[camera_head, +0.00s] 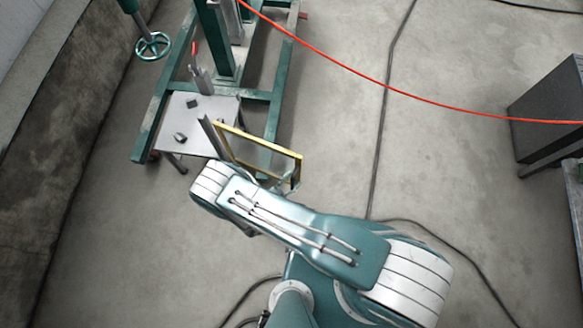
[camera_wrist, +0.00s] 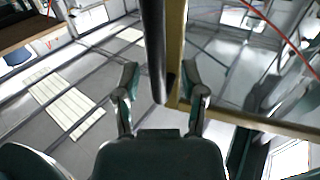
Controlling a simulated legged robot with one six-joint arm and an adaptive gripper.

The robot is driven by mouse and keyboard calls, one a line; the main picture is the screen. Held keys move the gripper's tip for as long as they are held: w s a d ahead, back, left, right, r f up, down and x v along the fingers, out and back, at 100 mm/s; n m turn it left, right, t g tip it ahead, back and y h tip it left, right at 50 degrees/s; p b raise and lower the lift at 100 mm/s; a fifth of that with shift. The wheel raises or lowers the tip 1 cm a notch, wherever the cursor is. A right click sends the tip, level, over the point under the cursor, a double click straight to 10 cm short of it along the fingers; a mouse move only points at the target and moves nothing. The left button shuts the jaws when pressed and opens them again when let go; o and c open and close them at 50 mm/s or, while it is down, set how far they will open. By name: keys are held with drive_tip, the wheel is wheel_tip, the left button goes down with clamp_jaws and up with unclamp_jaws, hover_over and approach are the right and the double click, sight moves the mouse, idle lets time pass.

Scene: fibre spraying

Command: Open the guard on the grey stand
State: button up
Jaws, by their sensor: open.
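The guard (camera_head: 262,139) is a yellow frame around a see-through panel. In the head view it stands at the right edge of the grey stand (camera_head: 185,133), beside an upright grey post (camera_head: 215,139). In the wrist view, the guard's yellow frame (camera_wrist: 175,45) runs down the middle, and a dark bar (camera_wrist: 153,45) runs beside it. My gripper (camera_wrist: 159,78) is open, with one finger on each side of the bar and frame. I cannot tell whether either finger touches them.
A green steel frame (camera_head: 226,65) with a handwheel (camera_head: 153,45) stands behind the stand. A red hose (camera_head: 360,75) crosses above the floor. A dark cabinet (camera_head: 550,112) is at the right. A low wall (camera_head: 75,105) runs along the left. The floor right of the guard is largely clear.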

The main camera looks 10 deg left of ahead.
drive_tip(key=v, duration=1.2)
drive_tip(key=shift+f, duration=0.15)
